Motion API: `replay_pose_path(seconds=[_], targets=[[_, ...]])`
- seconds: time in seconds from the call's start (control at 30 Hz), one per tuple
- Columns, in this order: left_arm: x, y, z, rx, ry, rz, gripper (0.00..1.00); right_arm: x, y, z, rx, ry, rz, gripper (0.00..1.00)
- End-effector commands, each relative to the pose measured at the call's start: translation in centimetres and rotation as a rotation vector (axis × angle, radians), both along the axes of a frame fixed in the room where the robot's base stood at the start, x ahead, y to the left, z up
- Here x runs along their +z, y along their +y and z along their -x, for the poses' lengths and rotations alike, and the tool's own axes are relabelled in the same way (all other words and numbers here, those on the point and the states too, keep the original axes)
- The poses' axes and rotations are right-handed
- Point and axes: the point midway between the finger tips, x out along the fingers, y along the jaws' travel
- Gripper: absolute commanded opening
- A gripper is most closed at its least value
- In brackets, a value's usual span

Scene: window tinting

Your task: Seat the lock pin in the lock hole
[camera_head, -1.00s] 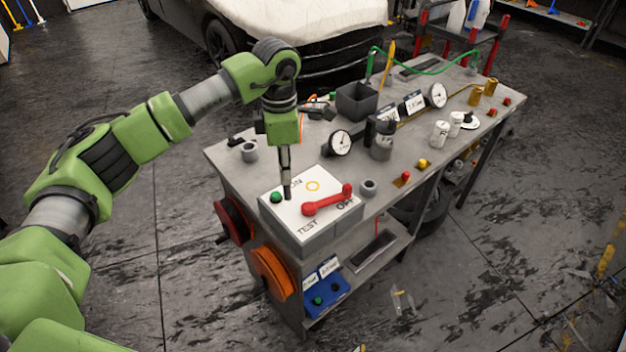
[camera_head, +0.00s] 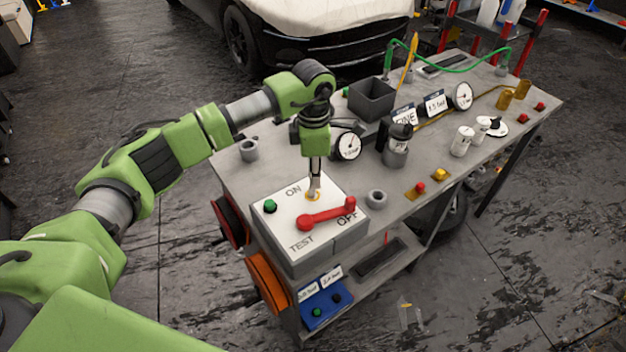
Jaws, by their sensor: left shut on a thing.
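The white-topped switch box (camera_head: 280,220) sits at the table's near left corner, marked ON, TEST and OFF. Its red lever (camera_head: 326,214) points toward OFF. A yellow ring (camera_head: 319,198), apparently round the lock hole, is on the box top near ON. My left gripper (camera_head: 314,184) points straight down over the ring and is shut on a small pale thing, apparently the lock pin (camera_head: 313,190). The pin's lower end meets the ring in the picture. The hole is covered from view, so I cannot tell whether the pin is inside it. My right gripper is not in view.
A green button (camera_head: 270,207) is left of the ring on the box top. A grey ring-shaped cup (camera_head: 376,199) stands right of the box.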

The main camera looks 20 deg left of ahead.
Motion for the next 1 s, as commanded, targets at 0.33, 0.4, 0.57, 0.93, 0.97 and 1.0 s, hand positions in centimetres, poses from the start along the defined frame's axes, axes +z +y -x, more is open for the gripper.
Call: replay_pose_path(seconds=[0.33,0.4,0.57,0.93,0.97,1.0], targets=[[-2.1,0.5,0.7,0.003,0.026,-0.018,0.30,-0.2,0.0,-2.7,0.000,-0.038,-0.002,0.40],[-2.0,0.4,0.7,0.003,0.024,-0.016,0.30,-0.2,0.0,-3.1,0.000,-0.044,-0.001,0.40],[-1.9,0.3,0.6,0.002,0.021,-0.013,0.30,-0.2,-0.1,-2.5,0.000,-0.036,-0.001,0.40],[1.7,0.2,0.4,0.000,0.013,-0.010,0.30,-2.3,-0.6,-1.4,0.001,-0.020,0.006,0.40],[2.4,0.1,0.4,0.000,0.011,-0.009,0.30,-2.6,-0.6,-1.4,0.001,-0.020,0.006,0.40],[3.2,0.2,0.4,0.000,0.012,-0.011,0.30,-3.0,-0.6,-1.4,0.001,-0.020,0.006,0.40]])
